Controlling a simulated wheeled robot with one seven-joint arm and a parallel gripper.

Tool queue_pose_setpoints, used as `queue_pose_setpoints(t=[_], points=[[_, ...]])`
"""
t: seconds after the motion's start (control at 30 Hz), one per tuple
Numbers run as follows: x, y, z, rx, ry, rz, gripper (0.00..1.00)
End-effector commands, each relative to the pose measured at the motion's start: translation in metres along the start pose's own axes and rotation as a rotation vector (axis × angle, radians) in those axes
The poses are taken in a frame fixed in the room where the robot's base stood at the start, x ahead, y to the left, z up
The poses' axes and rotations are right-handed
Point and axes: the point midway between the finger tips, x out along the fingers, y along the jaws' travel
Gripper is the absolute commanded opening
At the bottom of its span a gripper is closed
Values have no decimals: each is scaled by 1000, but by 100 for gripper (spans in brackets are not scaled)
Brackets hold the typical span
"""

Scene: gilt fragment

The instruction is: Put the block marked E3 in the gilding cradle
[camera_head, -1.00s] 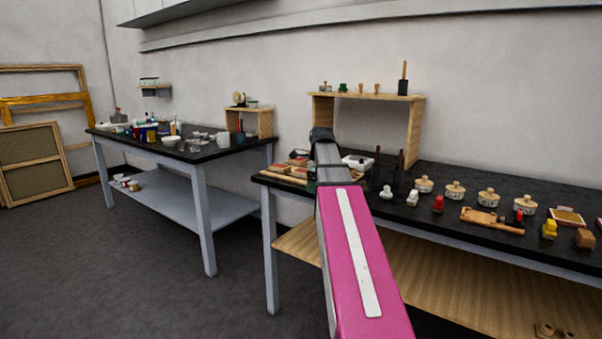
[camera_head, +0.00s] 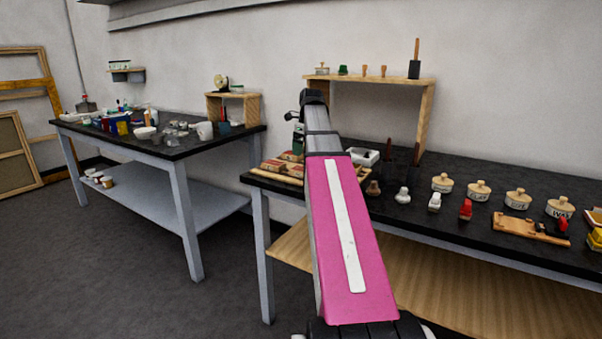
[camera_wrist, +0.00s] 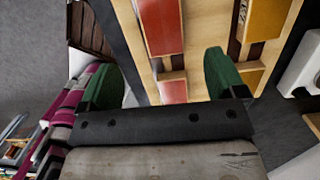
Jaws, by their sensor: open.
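My gripper (camera_wrist: 160,82) is open, with its two green fingertips apart and nothing between them. In the wrist view it is over or beside a pale wooden tray (camera_wrist: 202,22) that holds red blocks (camera_wrist: 160,25) and yellow-orange blocks (camera_wrist: 266,18). No E3 mark can be read. In the head view the blocks (camera_head: 274,166) lie at the left end of the right-hand table, and my arm hides most of my gripper. A wooden holder (camera_head: 515,232) with a red and dark piece lies at the right; I cannot tell whether it is the gilding cradle.
The black-topped table (camera_head: 480,180) carries several lidded jars (camera_head: 478,190), small white and red pieces, and a white dish (camera_head: 364,156). A wooden shelf (camera_head: 428,110) stands at its back. Another crowded table (camera_head: 180,150) is at the left, with open floor between.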

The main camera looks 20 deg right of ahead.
Motion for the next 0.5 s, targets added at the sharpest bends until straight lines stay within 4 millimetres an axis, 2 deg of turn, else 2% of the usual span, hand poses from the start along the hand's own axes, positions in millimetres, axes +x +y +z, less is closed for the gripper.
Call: queue_pose_setpoints(t=[0.2,0.5], points=[[31,1,-1,-1,1,1,89],[50,-1,-2,-1,1,1,89]])
